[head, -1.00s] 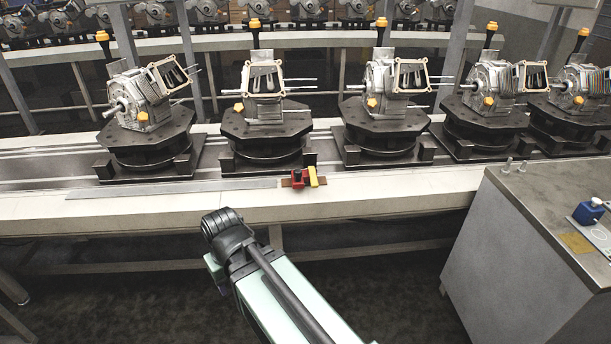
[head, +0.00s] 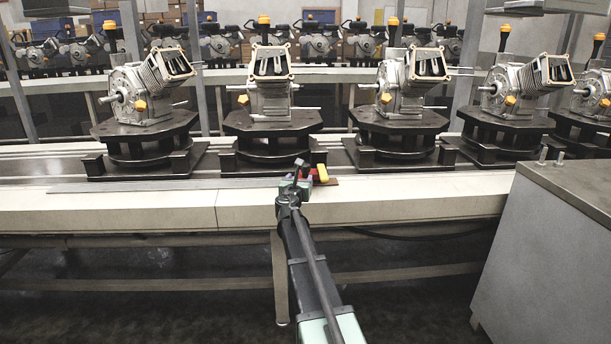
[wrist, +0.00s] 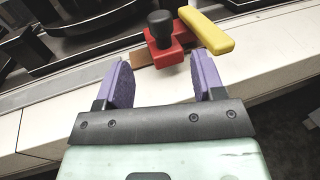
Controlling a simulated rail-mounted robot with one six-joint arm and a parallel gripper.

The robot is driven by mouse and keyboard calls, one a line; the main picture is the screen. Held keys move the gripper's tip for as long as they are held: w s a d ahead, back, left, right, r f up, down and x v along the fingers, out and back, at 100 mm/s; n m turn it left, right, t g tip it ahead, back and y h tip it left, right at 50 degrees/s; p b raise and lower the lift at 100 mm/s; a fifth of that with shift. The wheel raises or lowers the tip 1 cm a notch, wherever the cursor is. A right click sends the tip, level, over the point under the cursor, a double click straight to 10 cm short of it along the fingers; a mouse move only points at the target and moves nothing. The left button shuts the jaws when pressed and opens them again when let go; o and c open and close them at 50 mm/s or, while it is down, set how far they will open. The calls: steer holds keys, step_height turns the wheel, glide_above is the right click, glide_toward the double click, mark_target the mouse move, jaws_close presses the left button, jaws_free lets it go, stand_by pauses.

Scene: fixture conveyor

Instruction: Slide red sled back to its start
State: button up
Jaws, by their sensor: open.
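The red sled (wrist: 164,54) has a black knob on top and sits on the conveyor's front ledge, in front of the gap between my fingers. In the head view the red sled (head: 308,171) shows only partly behind my gripper. A yellow handle-like piece (wrist: 208,32) is beside it on the right; it also shows in the head view (head: 322,173). My gripper (wrist: 161,83) is open, with its two purple fingers apart and nothing between them. The fingertips are just short of the sled and do not appear to touch it. In the head view the fingers are hard to make out.
A flat metal strip (head: 150,187) runs along the ledge (head: 120,212) left of the sled. Engines on dark fixtures (head: 273,137) stand on the conveyor close behind it. A grey cabinet (head: 535,245) stands at the right. The ledge right of the yellow piece is clear.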

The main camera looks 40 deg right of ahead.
mark_target(304, 169)
steer(key=x, duration=1)
steer(key=shift+w+d+f, duration=0.1)
steer(key=shift+w+d, duration=0.15)
steer(key=shift+a, duration=0.1)
jaws_close()
